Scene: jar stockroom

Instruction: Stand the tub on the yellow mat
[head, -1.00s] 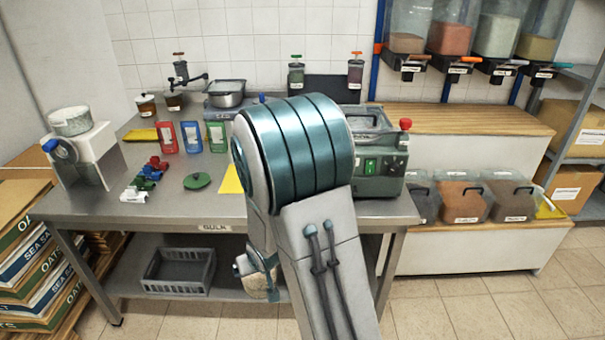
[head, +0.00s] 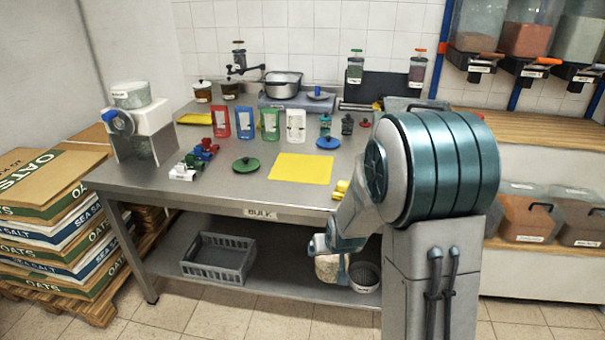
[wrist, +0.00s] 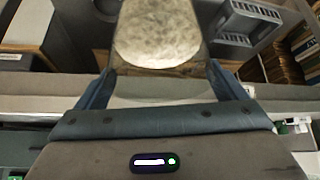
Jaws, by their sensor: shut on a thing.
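My gripper (head: 336,262) hangs low at the front of the steel bench, below the level of its top. It is shut on the tub (head: 327,268), a rounded container with pale, speckled contents. In the wrist view the tub (wrist: 160,38) sits between the two blue fingers of my gripper (wrist: 162,82); its lower part is hidden. The yellow mat (head: 301,169) lies flat on the bench top near the front edge, above and left of my gripper in the head view. Nothing stands on the mat.
A green lid (head: 246,165) lies left of the mat, a blue lid (head: 327,142) behind it, and small yellow items (head: 341,189) to its right. Coloured cartons (head: 270,123) stand behind. A grey crate (head: 218,260) and a pale bowl (head: 365,277) are on the lower shelf.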

